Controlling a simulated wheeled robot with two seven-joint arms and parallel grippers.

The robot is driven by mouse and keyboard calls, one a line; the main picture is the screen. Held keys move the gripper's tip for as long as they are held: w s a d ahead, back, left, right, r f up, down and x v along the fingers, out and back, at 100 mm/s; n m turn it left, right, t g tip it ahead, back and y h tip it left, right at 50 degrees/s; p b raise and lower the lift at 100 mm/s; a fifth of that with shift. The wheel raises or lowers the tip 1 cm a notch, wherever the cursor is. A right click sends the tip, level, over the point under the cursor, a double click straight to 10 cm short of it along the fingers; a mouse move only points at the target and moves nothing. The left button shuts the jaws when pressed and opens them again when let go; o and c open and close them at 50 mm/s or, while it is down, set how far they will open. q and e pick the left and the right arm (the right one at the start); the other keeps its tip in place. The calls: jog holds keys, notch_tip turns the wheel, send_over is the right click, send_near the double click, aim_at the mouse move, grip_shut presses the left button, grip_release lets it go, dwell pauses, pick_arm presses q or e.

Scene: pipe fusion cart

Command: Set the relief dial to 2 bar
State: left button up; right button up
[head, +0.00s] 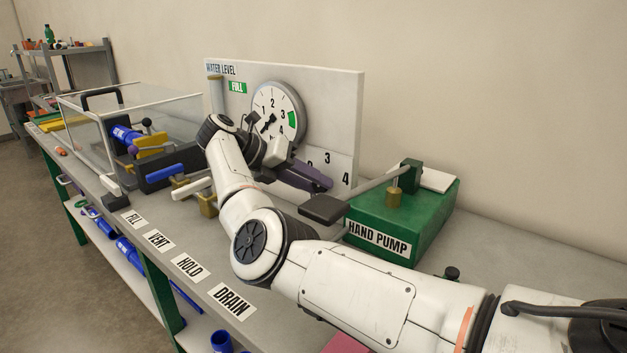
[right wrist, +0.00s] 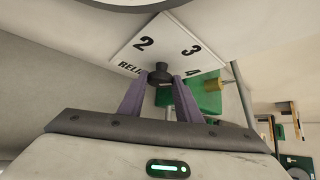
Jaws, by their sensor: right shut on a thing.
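The relief dial's white scale plate (right wrist: 168,38) shows in the right wrist view with 2, 3 and 4 and part of the word RELIEF. Its black knob (right wrist: 160,74) sits between the purple fingers of my right gripper (right wrist: 159,84), which is shut on it. In the head view my right gripper (head: 312,176) reaches the scale plate (head: 341,160) at the lower right of the white panel, and the gripper and wrist hide the knob and part of the scale. Which number the knob points to cannot be told. My left gripper is not in view.
A round gauge (head: 278,107) with a green zone is above my wrist on the panel (head: 340,95). A green hand pump (head: 420,215) stands right of the dial.

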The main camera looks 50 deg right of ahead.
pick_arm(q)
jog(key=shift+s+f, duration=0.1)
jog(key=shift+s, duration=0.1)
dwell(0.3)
pick_arm(e)
jog(key=o, duration=1.1)
jog(key=shift+c, duration=0.2)
jog(key=shift+a, duration=0.1)
